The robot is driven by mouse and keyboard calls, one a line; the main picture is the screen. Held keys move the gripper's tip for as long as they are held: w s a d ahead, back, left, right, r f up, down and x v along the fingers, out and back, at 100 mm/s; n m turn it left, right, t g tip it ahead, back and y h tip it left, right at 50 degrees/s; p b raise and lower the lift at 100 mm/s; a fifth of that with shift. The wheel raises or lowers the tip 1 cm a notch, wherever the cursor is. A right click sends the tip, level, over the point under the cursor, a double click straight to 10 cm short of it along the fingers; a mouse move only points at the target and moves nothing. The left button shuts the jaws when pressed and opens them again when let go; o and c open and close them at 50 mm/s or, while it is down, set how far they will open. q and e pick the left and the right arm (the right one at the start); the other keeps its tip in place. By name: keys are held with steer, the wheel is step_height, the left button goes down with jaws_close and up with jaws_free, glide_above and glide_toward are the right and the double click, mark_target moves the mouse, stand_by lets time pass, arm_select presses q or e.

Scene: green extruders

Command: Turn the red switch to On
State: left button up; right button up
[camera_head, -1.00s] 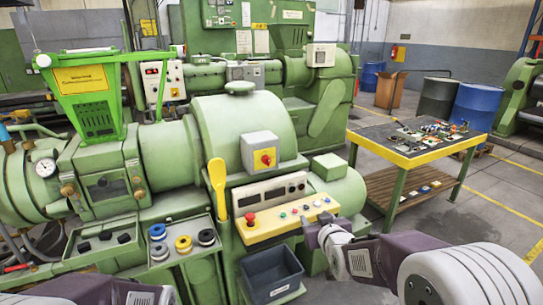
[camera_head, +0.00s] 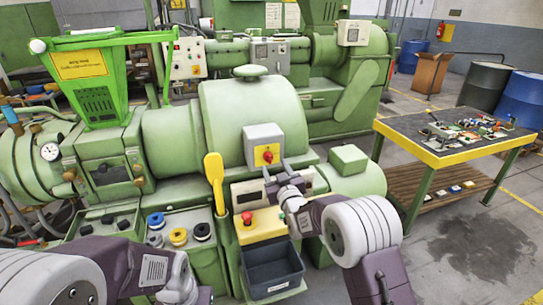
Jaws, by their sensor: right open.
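The red switch (camera_head: 267,158) is a small red knob on a yellow plate, on the front of a grey box (camera_head: 263,134) mounted on the green extruder. My right gripper (camera_head: 276,172) is open, with its fingers pointing up just below and in front of the switch. I cannot tell whether a finger touches the knob. The knob's lower part lies close to the fingertips. My left arm (camera_head: 150,272) shows at the bottom left; its fingers are out of the frame.
A yellow panel (camera_head: 262,228) with a red button (camera_head: 247,218) sits below my right gripper. A dark bin (camera_head: 272,268) hangs under it. A yellow paddle-shaped handle (camera_head: 215,180) stands left of the box. A table (camera_head: 435,158) with small parts stands at right.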

mark_target(270, 161)
steer(key=x, duration=0.2)
steer(key=p+x, duration=0.1)
steer(key=x, duration=0.1)
steer(key=shift+w+a+r, duration=0.2)
steer(key=shift+a, duration=0.25)
steer(key=shift+w+d+f, duration=0.15)
steer(key=shift+w+f, duration=0.05)
steer(key=shift+w, duration=0.15)
steer(key=shift+s+r, duration=0.1)
jaws_close()
